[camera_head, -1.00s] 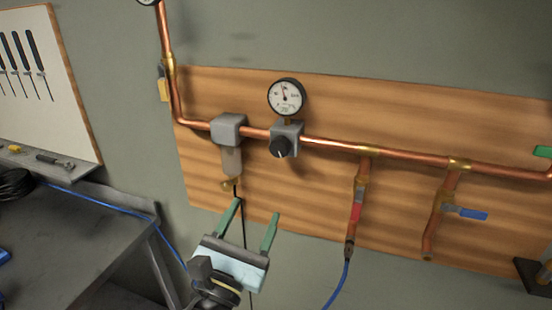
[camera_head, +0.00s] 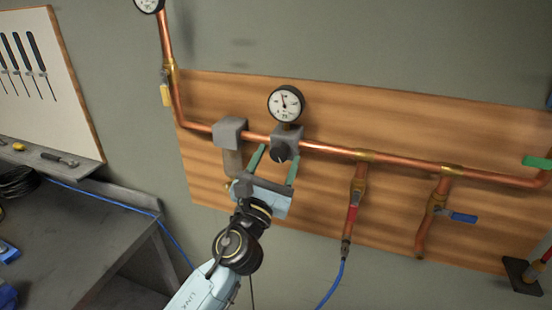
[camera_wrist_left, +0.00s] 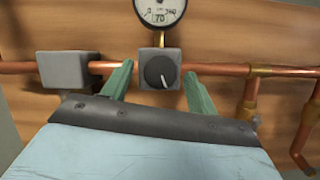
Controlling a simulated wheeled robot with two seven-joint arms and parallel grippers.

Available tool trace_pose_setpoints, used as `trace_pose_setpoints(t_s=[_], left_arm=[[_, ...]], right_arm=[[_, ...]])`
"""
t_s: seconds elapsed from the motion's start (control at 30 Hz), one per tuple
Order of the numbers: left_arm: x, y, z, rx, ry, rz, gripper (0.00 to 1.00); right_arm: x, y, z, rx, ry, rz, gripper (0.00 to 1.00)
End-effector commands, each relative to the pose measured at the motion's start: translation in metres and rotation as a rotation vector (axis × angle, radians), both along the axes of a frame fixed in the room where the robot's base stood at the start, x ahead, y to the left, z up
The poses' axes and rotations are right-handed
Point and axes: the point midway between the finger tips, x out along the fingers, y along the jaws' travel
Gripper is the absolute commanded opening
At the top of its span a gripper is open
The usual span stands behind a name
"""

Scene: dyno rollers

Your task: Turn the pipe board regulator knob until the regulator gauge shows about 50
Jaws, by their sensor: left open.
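The regulator is a grey block (camera_head: 287,137) on the copper pipe, with a round black knob (camera_head: 281,154) on its front. In the left wrist view the knob (camera_wrist_left: 158,70) is unobstructed, its white mark pointing down and slightly right. The round white regulator gauge (camera_head: 286,103) sits above the block. In the left wrist view the gauge (camera_wrist_left: 160,10) is cut by the top edge; its small box appears to read 70. My left gripper (camera_head: 278,153) is open, its green fingers on either side of the knob, not visibly gripping it. My right gripper is out of view.
A grey filter block (camera_head: 230,131) sits on the pipe left of the regulator. Red-handled (camera_head: 352,212) and blue-handled (camera_head: 462,217) valves hang to the right on the wooden board (camera_head: 400,115). A dark workbench (camera_head: 75,235) stands at lower left.

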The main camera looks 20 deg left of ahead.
Motion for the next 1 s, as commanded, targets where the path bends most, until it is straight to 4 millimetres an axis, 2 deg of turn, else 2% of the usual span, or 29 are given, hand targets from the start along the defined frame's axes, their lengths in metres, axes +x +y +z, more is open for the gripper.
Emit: trace_pose_setpoints(t_s=[0.23,0.57,0.77,1.0], left_arm=[[0.0007,-0.0001,-0.0001,-0.001,0.0,0.0,0.59],[0.0004,0.0,0.0,-0.001,0.0,0.0,0.15],[0.0005,-0.0002,-0.0002,-0.012,0.001,0.001,0.14],[0.0005,-0.0012,-0.0009,-0.104,0.003,0.001,0.14]], right_arm=[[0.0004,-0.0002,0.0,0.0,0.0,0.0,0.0],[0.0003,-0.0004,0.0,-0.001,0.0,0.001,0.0],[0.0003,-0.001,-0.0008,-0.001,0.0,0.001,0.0],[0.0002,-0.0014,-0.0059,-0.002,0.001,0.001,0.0]])
